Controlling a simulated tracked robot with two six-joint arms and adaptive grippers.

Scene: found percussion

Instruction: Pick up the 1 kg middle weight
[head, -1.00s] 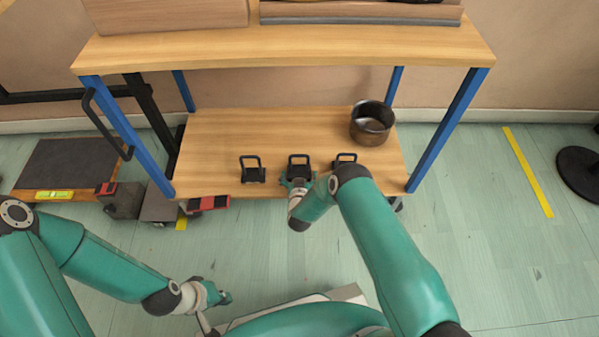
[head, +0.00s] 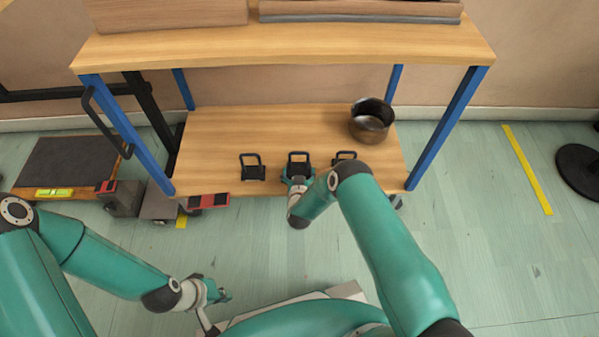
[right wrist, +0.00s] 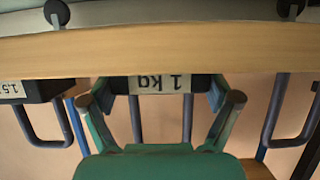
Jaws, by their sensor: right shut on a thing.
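The middle weight (head: 298,158) is a dark block with a looped handle at the front of the lower shelf. Its "1 kg" label (right wrist: 160,83) shows upside down in the right wrist view. My right gripper (head: 297,181) is at its front; the fingers (right wrist: 163,98) are shut on the block's two sides. I cannot tell whether the block is clear of the shelf. My left gripper (head: 222,296) is low at the left, away from the shelf; its jaw state is unclear.
The left weight (head: 253,173) and the right weight (head: 344,158), partly hidden by my right arm, flank the middle one. A metal pot (head: 371,122) stands at the lower shelf's back right. The upper shelf (head: 290,45) overhangs behind. Blue legs (head: 450,128) frame the bench.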

